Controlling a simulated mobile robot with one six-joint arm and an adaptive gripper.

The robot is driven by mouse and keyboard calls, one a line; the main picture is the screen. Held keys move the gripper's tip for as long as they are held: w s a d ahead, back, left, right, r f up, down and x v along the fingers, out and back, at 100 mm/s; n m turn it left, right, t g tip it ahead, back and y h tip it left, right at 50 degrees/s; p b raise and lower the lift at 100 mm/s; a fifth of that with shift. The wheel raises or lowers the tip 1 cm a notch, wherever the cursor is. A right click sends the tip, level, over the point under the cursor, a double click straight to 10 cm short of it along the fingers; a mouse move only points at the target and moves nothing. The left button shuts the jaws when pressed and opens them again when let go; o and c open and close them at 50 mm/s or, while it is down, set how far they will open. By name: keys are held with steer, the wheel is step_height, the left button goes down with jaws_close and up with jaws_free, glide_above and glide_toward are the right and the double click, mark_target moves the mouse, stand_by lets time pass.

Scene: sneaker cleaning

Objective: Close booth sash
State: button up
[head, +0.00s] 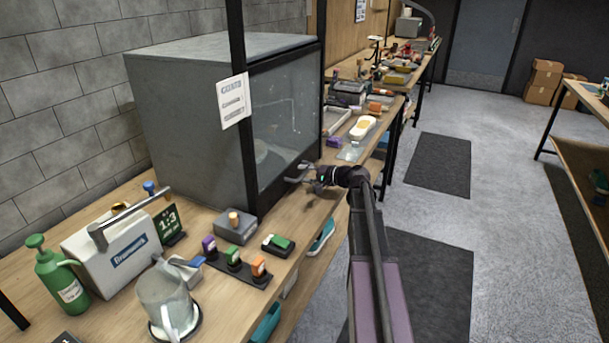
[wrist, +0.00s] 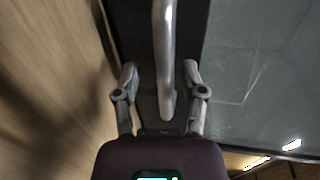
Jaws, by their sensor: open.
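The grey booth (head: 190,110) stands on the bench against the block wall. Its dark-framed glass sash (head: 283,110) covers most of the front visible in the head view; I cannot tell whether a gap is left at its lower edge. My gripper (head: 302,179) is low at the booth front, near the sash's bottom edge. In the wrist view my gripper (wrist: 160,68) is open, with one finger on each side of a silver bar handle (wrist: 164,50). Neither finger visibly presses on it. The sash glass also shows in the wrist view (wrist: 260,70), right of the handle.
A paper notice (head: 233,101) hangs at the booth's front post. A pitcher (head: 167,300), a green bottle (head: 60,281) and several small coloured blocks crowd the near bench. A white-and-yellow brush-like item (head: 363,128) lies beyond the booth. The floor (head: 500,190) at right is open.

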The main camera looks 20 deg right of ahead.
steer(key=f+v, duration=0.2)
steer(key=v, duration=1)
steer(key=shift+s+d+f, duration=0.25)
steer(key=shift+s+d, duration=0.2)
steer(key=shift+s, duration=0.1)
